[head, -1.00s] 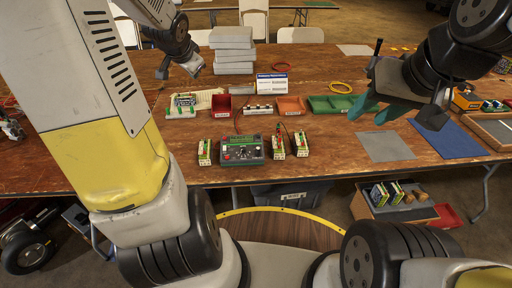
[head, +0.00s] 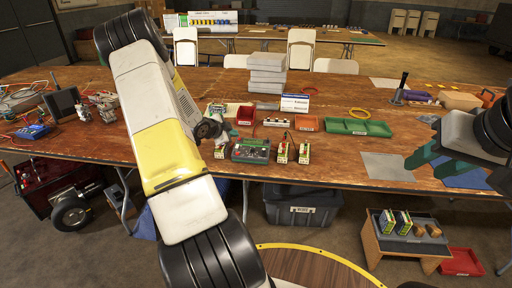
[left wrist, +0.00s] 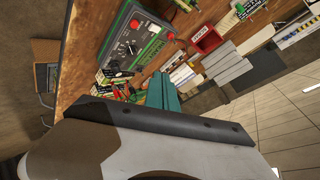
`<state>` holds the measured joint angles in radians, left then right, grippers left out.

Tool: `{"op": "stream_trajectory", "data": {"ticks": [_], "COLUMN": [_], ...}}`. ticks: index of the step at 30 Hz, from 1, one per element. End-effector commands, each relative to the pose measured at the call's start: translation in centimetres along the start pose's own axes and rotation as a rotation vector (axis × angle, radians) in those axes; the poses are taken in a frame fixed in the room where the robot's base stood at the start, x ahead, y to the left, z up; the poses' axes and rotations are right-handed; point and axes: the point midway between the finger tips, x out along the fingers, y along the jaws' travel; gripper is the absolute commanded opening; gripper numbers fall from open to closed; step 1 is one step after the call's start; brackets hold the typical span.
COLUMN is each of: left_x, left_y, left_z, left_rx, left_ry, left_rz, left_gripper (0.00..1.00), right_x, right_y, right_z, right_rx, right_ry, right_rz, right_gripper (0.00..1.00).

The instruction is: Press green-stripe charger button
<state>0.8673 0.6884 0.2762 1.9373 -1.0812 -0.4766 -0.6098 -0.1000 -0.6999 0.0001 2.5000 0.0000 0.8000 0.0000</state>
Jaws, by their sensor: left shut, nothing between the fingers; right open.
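The charger (head: 250,150) is a dark grey box with a green label strip, on the front part of the wooden table. It fills the upper part of the left wrist view (left wrist: 128,48), with a dial and red buttons (left wrist: 135,22) on its face. My left gripper (head: 230,131) is low over the table at the charger's back left, partly hidden by its own wrist. In the left wrist view its teal fingers (left wrist: 163,92) are together and empty, beside the charger; I cannot tell whether they touch it. My right gripper (head: 440,165) is open and empty over the table's right side.
Battery packs stand left (head: 219,149) and right (head: 282,152) of the charger. A grey mat (head: 386,167) lies right.

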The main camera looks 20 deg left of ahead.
Motion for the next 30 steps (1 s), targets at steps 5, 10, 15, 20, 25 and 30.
{"op": "stream_trajectory", "data": {"ticks": [5, 10, 15, 20, 25, 30], "left_x": [0.0, 0.5, 1.9, 3.6, 5.0, 5.8], "left_y": [0.0, 0.4, 1.5, 2.7, 3.7, 4.3], "left_z": [0.0, 0.4, 1.4, 2.6, 3.7, 4.3], "left_rx": [-0.001, -0.002, -0.003, -0.003, -0.003, -0.001], "left_ry": [-0.001, -0.002, -0.002, -0.001, -0.002, -0.002], "left_rz": [0.0, 0.002, 0.003, 0.003, 0.002, 0.001], "left_gripper": [0.0, 0.0, 0.0, 0.0, 0.0, 0.0], "right_x": [0.0, 0.0, 0.0, 0.0, 0.0, 0.0], "right_y": [0.0, 0.0, 0.0, 0.0, 0.0, 0.0], "right_z": [0.0, 0.0, 0.0, 0.0, 0.0, 0.0], "right_rx": [0.0, 0.0, 0.0, 0.0, 0.0, 0.0], "right_ry": [0.0, 0.0, 0.0, 0.0, 0.0, 0.0], "right_rz": [0.0, 0.0, 0.0, 0.0, 0.0, 0.0], "right_gripper": [0.41, 0.41, 0.41, 0.41, 0.41, 0.41]}}
